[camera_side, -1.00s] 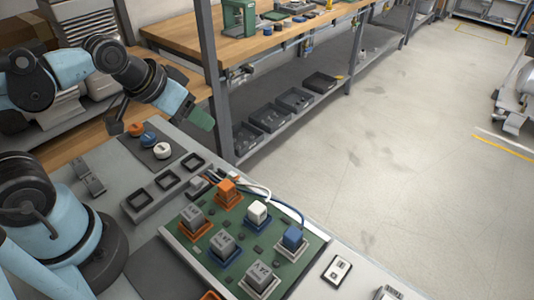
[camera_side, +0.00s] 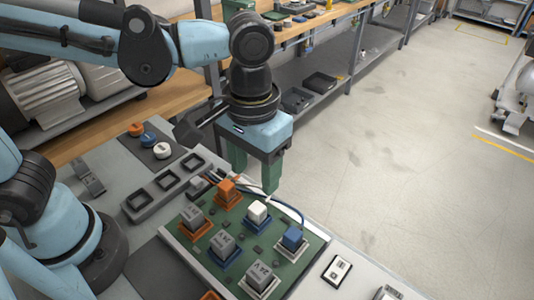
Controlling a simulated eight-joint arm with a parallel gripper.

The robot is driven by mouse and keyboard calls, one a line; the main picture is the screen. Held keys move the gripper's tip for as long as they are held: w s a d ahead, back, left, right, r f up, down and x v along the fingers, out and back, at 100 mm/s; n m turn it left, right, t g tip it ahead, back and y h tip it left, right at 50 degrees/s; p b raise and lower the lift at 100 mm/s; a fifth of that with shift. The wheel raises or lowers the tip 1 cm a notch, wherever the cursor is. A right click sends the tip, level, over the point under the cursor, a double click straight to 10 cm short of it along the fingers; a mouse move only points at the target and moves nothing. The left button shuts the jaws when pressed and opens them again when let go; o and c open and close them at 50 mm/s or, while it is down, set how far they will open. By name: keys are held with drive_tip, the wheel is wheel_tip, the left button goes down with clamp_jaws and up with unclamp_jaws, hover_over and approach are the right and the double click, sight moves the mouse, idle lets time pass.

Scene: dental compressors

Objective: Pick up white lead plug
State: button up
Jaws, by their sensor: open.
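The white lead plug (camera_side: 257,211) stands upright on the green board (camera_side: 181,233), in its back middle part. A white lead seems to run from behind it. My gripper (camera_side: 254,179) points down with two green fingers spread apart and nothing between them. It hangs above the back of the board, higher than the white plug and, in the picture, just above it. How far apart they are in depth I cannot tell.
An orange plug (camera_side: 226,189) stands to the left of the white one and a blue plug (camera_side: 292,238) to the right. Several grey plugs, such as one lettered block (camera_side: 222,242), stand nearby. Empty square sockets (camera_side: 167,181) and round knobs (camera_side: 149,139) lie to the left.

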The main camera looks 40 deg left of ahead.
sight(257, 207)
drive_tip(key=shift+f, duration=4.85)
drive_tip(key=shift+c, duration=0.4)
clamp_jaws()
drive_tip(key=shift+r, duration=0.1)
